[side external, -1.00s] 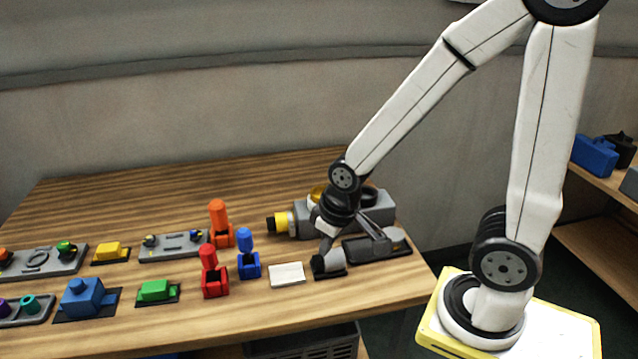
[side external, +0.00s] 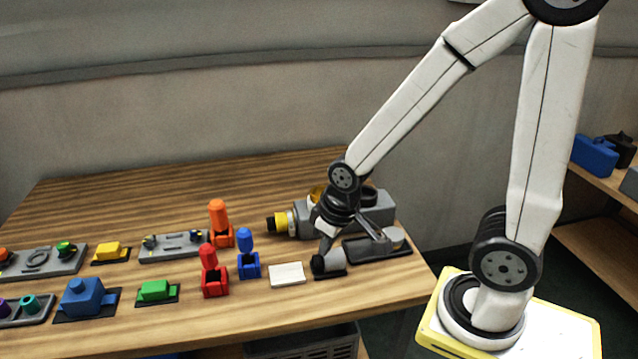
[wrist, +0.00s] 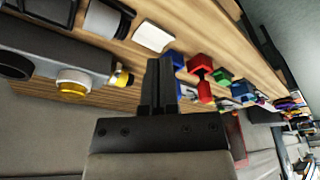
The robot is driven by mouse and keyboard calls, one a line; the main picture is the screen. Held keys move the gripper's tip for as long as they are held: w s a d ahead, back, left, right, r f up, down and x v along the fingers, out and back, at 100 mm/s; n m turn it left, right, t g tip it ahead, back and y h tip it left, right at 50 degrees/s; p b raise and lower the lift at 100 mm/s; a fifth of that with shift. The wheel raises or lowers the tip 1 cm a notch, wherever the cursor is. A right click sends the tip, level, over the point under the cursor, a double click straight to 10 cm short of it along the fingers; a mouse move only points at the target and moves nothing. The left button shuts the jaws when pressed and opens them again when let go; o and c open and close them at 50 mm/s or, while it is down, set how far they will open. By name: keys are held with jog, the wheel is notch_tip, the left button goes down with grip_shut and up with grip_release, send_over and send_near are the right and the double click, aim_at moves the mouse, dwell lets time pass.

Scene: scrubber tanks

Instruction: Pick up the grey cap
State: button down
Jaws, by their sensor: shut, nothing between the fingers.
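A grey cylindrical cap (side external: 334,261) with a black end lies on its side on a small black base near the front right of the table. It shows at the upper left in the wrist view (wrist: 103,20). Another short grey round piece (side external: 394,236) sits on a black tray (side external: 372,251) to its right; I cannot tell which one the task means. My gripper (side external: 325,243) is low, just behind the cylindrical cap in the side view. In the wrist view its fingers (wrist: 158,72) are together and empty, apart from the cap.
A grey housing with a yellow-black fitting (side external: 283,222) stands behind my gripper. A white pad (side external: 287,273) lies left of the cap. Blue (side external: 247,262) and red (side external: 213,280) pieces stand further left. Bare wood lies along the front edge.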

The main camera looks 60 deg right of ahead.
grip_release()
jog(key=m+g, duration=0.3)
jog(key=m, duration=1.2)
send_over(393, 234)
jog(key=f, duration=0.4)
jog(key=a+f, duration=0.1)
jog(key=f, duration=0.1)
jog(key=shift+w, duration=0.2)
jog(key=shift+s+d+f, duration=0.2)
jog(key=shift+s+d, duration=0.05)
jog(key=shift+d, duration=0.15)
jog(key=shift+f, duration=1.3)
jog(key=shift+f, duration=0.1)
jog(key=shift+f, duration=2.5)
